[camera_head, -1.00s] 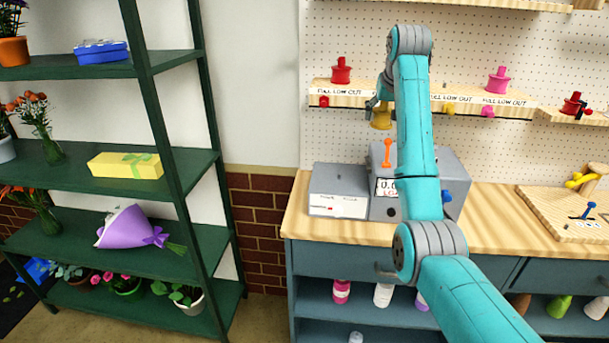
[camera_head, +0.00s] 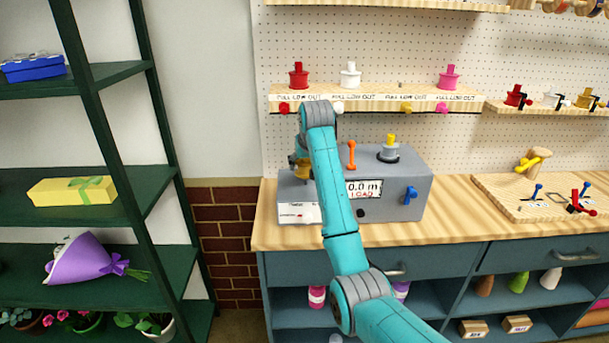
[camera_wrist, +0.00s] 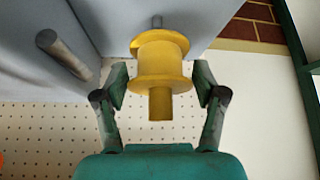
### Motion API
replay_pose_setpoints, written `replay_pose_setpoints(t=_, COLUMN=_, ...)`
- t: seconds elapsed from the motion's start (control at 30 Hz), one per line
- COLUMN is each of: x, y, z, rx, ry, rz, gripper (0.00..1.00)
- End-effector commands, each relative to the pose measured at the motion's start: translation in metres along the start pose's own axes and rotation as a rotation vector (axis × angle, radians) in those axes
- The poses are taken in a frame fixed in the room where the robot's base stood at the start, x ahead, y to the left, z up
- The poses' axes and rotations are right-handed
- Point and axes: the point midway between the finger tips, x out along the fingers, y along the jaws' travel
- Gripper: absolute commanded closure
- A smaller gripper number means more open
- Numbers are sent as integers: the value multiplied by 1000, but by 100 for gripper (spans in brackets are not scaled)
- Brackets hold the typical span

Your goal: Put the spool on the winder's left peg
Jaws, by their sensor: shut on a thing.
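The yellow spool (camera_head: 303,173) is in my gripper (camera_head: 297,161), above the low left part of the grey winder (camera_head: 385,205), partly hidden by my arm. In the wrist view the spool (camera_wrist: 160,60) sits between the two fingers of my gripper (camera_wrist: 160,85), its narrow stem toward my palm. A grey peg (camera_wrist: 157,21) lies in line with the spool's far end; I cannot tell whether the spool is around it. A second grey peg (camera_wrist: 66,55) stands to one side, clear of the spool.
A spool shelf (camera_head: 372,99) hangs behind. A wooden board (camera_head: 545,205) lies at right.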

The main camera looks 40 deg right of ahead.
Motion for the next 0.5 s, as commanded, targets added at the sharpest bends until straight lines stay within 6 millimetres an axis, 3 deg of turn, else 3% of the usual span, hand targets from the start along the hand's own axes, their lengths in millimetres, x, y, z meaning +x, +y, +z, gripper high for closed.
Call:
replay_pose_setpoints(t=0.3, x=30, y=0, z=20, rx=0, ry=-2, rz=0, gripper=66)
replay_pose_setpoints(t=0.5, x=31, y=0, z=20, rx=0, ry=0, rz=0, gripper=66)
